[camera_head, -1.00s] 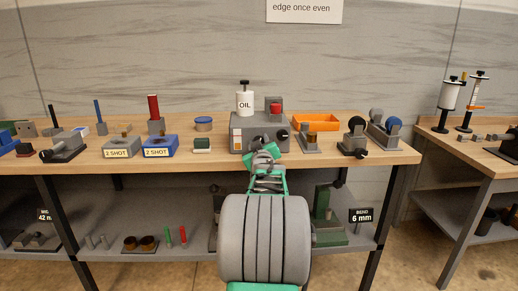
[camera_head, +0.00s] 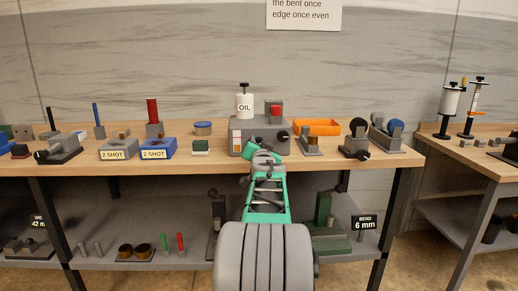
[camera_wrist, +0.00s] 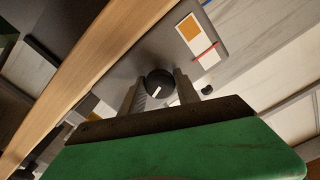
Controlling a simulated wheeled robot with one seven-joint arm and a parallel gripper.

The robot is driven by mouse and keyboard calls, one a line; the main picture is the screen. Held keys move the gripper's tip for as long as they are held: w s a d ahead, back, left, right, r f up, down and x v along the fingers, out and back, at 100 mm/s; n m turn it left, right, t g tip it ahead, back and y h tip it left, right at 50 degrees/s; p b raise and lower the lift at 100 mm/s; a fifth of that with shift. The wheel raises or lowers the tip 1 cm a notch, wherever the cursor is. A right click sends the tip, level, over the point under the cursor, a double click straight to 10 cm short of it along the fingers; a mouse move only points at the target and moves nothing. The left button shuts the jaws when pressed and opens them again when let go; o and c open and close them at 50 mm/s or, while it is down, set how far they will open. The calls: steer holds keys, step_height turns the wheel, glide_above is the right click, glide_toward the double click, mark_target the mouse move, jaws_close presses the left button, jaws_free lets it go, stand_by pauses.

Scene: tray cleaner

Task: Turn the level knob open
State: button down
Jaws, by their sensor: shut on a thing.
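The grey machine (camera_head: 254,141) stands on the bench with a red button on top and a white-and-orange level window (camera_head: 237,141) on its front. A black knob with a white mark, which I take as the level knob (camera_head: 283,136), sits on the right of that front. In the wrist view, the black knob (camera_wrist: 158,82) lies between both fingers of my gripper (camera_wrist: 157,92), which is shut on it. The window (camera_wrist: 195,33) shows beyond. In the head view, my gripper (camera_head: 266,151) is at the machine's front; its fingertips are hard to make out.
A white OIL bottle (camera_head: 244,106) stands on or behind the machine. An orange tray (camera_head: 317,127) and a grey fixture (camera_head: 310,145) are close on the right. A small dark block (camera_head: 201,147) is on the left. The wooden bench edge (camera_wrist: 75,80) runs close by my gripper.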

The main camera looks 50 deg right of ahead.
steer(key=shift+m+b, duration=0.35)
steer(key=shift+m, duration=0.95)
steer(key=c, duration=0.9)
jaws_free()
steer(key=v, duration=0.8)
steer(key=shift+p, duration=0.3)
steer(key=shift+d, duration=0.1)
